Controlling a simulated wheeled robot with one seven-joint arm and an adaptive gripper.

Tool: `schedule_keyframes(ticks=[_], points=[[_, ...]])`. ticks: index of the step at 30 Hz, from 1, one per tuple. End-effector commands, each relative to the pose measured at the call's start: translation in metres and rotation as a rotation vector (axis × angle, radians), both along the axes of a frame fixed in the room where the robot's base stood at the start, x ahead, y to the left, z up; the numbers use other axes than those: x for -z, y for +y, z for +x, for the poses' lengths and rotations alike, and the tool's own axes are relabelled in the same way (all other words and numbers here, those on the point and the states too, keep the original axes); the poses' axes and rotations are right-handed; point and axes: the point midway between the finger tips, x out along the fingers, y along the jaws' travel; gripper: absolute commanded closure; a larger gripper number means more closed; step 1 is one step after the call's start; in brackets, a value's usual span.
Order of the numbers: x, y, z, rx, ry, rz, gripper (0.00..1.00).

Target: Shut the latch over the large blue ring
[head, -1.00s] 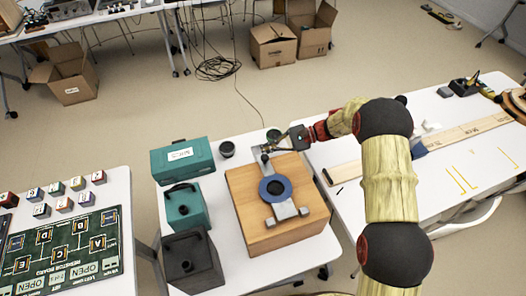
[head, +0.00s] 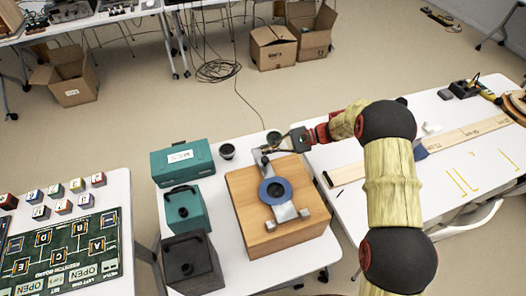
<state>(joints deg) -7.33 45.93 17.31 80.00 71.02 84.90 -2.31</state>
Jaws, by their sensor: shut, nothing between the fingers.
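The large blue ring (head: 275,184) lies on top of a wooden box (head: 245,216) on the middle table. A grey metal fixture runs beneath the ring, with two blocks (head: 293,220) at its near end. A grey metal bar (head: 261,157) stands at the fixture's far end, and it looks like the latch, but its exact position is too small to tell. My gripper (head: 268,150) is shut and empty beside the far end of this bar. I cannot tell whether it touches it. The ring's top is uncovered in the head view.
Teal cases (head: 183,160) and a dark grey case (head: 190,262) stand left of the wooden box. A small dark cup (head: 227,151) and another cup stand behind. A long wooden plank (head: 465,133) lies on the right table. My arm spans that table's left side.

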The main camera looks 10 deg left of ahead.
Motion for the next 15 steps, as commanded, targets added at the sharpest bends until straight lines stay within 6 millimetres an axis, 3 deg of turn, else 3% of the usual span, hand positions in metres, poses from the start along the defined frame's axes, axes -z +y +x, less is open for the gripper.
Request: schedule_keyframes(ticks=[15], points=[[-0.031,-0.002,-0.003,0.000,-0.256,0.155,1.00]])
